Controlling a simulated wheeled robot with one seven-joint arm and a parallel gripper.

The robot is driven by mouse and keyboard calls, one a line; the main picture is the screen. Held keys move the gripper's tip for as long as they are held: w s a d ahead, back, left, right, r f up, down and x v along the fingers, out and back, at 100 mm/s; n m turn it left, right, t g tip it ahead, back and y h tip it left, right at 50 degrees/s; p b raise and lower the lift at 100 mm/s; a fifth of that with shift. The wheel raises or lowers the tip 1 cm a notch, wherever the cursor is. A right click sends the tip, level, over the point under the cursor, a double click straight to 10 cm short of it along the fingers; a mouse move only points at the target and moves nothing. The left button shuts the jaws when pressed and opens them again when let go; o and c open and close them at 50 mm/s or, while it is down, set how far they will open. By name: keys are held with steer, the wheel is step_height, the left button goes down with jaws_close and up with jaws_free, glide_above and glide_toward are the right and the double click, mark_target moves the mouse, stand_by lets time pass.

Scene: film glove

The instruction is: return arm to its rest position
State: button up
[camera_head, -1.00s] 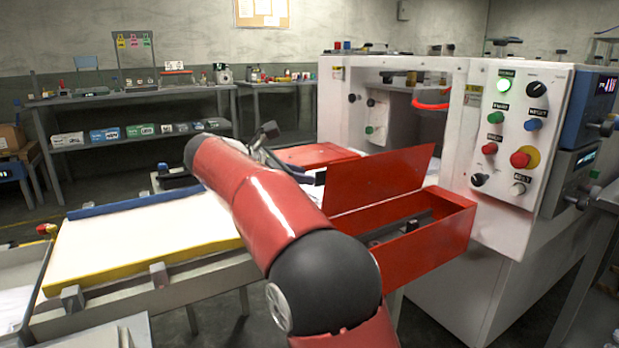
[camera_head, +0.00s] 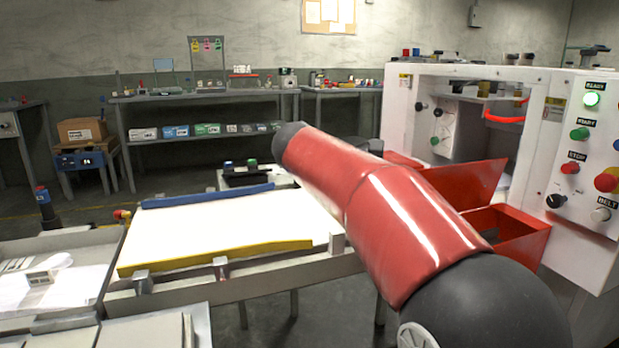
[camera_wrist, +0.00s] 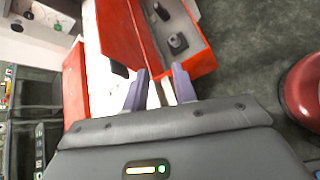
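My gripper (camera_wrist: 161,70) shows in the wrist view with its two purple-grey fingers apart. I see no object clearly held between them. In the head view my red and black arm reaches up and left across the middle, and my gripper is hidden there. The same red box (camera_head: 525,236), with its raised red lid (camera_head: 470,184), is partly behind my arm. The arm is bent, with its elbow at the bottom right.
A white belt table (camera_head: 215,228) with blue and yellow side rails lies left of my arm. The white machine (camera_head: 545,110) with a button panel stands right. A tray with white film (camera_head: 50,285) is at front left. Workbenches line the back wall.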

steer(key=s+f+m+y, duration=0.5)
steer(key=s+f+m, duration=0.3)
steer(key=s, duration=0.6)
steer(key=s+f+m+y, duration=0.4)
steer(key=s+f+m, duration=0.5)
steer(key=s, duration=0.5)
steer(key=shift+s+d+f+t+y, duration=0.35)
steer(key=shift+d+f+t+y, duration=0.05)
steer(key=shift+d, duration=0.05)
